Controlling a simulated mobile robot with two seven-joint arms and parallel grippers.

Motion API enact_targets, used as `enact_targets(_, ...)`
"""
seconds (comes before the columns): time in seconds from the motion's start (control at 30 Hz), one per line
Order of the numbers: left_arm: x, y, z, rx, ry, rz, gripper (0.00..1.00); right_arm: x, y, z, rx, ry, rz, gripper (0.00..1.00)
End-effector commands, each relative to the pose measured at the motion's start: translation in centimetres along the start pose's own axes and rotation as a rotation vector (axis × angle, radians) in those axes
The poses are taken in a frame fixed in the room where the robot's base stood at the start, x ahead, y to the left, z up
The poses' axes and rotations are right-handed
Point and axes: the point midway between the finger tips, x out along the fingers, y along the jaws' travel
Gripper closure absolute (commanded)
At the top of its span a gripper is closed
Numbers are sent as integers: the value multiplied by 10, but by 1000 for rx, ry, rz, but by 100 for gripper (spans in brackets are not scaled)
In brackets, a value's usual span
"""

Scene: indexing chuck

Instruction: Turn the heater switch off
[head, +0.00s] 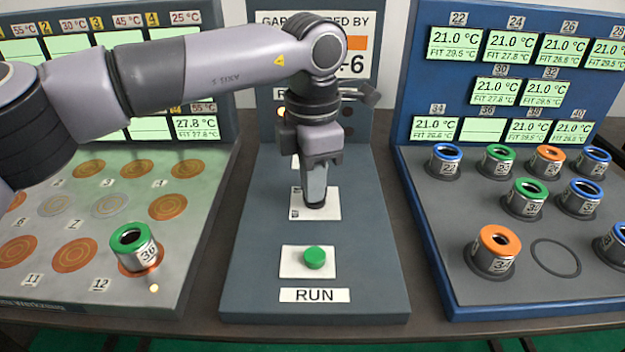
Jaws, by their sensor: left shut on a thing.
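My left gripper (315,204) points down over a white plate (297,204) on the middle console. Its fingers are closed together and hide the middle of that plate, where the heater switch appears to be. The switch itself is hidden, so its position cannot be told. Small dark marks show at the plate's left corners. My right gripper is not in view.
A green button (315,258) sits above the RUN label (314,295) in front of the gripper. The left heating board (190,240) holds one green-ringed collet (133,246). The right blue rack (450,285) holds several ringed collets and one empty ring (556,257).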

Motion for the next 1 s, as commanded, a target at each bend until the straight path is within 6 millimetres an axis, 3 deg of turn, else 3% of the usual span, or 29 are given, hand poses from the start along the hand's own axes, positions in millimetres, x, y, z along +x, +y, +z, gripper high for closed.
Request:
enact_targets(0.4,0,0,-1,-186,3,1,100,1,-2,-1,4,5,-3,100)
enact_targets(0.93,0,0,-1,-213,3,0,100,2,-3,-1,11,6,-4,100)
enact_targets(1.0,0,0,-1,-213,2,0,74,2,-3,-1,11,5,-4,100)
